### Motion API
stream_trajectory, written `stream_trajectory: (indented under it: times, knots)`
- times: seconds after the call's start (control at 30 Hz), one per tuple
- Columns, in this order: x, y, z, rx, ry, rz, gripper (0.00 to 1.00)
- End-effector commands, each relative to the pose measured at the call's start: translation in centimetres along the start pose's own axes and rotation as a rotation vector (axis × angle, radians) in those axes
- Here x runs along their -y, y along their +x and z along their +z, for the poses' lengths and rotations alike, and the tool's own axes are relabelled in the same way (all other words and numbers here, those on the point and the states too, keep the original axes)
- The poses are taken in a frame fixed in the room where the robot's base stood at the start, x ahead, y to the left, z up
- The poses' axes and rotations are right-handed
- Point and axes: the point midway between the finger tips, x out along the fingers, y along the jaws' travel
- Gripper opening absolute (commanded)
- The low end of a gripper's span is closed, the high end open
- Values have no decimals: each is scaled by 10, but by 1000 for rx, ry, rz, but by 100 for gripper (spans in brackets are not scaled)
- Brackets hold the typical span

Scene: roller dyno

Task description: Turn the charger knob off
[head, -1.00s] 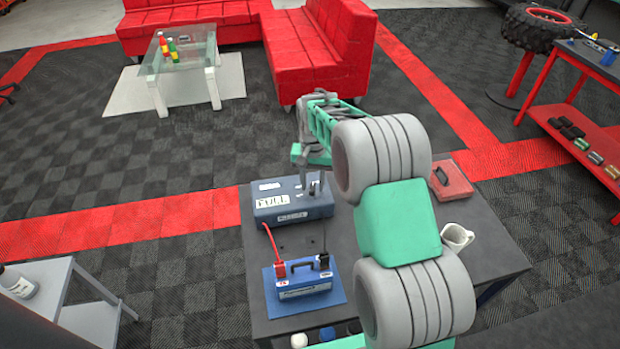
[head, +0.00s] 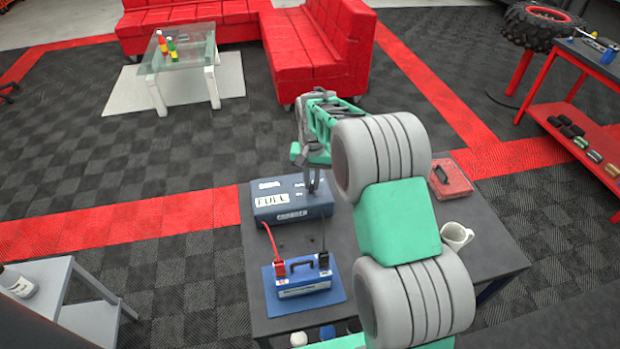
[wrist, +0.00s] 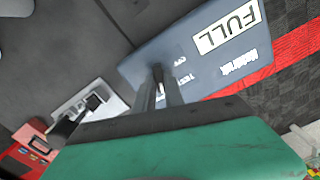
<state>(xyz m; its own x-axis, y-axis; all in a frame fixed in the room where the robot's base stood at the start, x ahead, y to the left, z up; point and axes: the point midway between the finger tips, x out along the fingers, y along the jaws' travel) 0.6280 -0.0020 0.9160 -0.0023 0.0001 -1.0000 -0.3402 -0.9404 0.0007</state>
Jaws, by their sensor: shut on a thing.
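The charger is a blue-grey box (head: 285,212) with a white FULL label, standing on the dark table. It also shows in the wrist view (wrist: 212,62). Its small dark knob (wrist: 157,72) is at the fingertips in the wrist view, beside small lettering that includes TEST. My gripper (wrist: 163,88) points down over the charger top with its fingers shut on the knob. In the head view my gripper (head: 314,186) is at the right part of the charger top. The fingers hide most of the knob, so its setting cannot be read.
A blue battery (head: 302,274) with red and black leads stands in front of the charger. A white mug (head: 457,236) and a red case (head: 450,180) stand to the right. A pale item with black parts (wrist: 88,105) lies near the charger.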

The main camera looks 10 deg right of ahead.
Motion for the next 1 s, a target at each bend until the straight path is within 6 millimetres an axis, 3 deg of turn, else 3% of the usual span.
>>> stream_trajectory:
  times: [0.37,1.0]
  knots:
    - [1,0,-1,-4,-109,-2,0]
    - [1,-1,-2,-7,-672,-1,0]
